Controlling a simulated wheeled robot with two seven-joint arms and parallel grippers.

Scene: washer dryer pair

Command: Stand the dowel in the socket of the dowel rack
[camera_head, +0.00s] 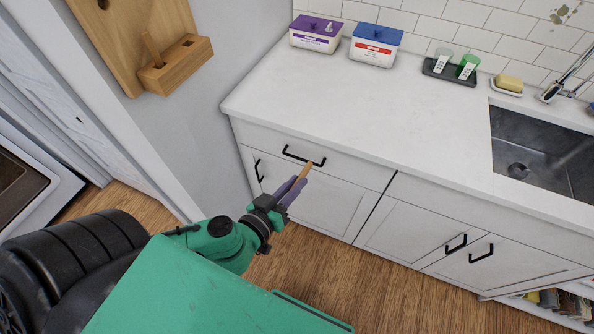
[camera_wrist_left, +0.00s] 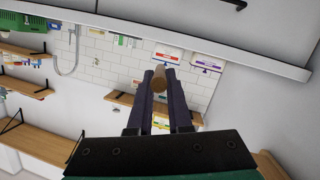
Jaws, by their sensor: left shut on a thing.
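My left gripper (camera_head: 292,189) has purple fingers shut on a light wooden dowel (camera_head: 301,179), whose end sticks out past the fingertips. It is in front of the white cabinet, below the counter edge. In the left wrist view the dowel's round end (camera_wrist_left: 159,80) shows between the two fingers (camera_wrist_left: 166,92). The wooden dowel rack (camera_head: 172,72) is on the grey wall at the upper left, well apart from the gripper. Its block has a dark opening on top at the right, and a thin wooden stick stands at its left. My right gripper is not in view.
The white counter (camera_head: 330,110) is mostly clear. At its back stand a purple-lidded box (camera_head: 315,36), a blue-lidded box (camera_head: 374,48) and a dark tray (camera_head: 449,70) with two small containers. A sink (camera_head: 540,160) is at the right. Black handles (camera_head: 303,158) jut from the cabinets.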

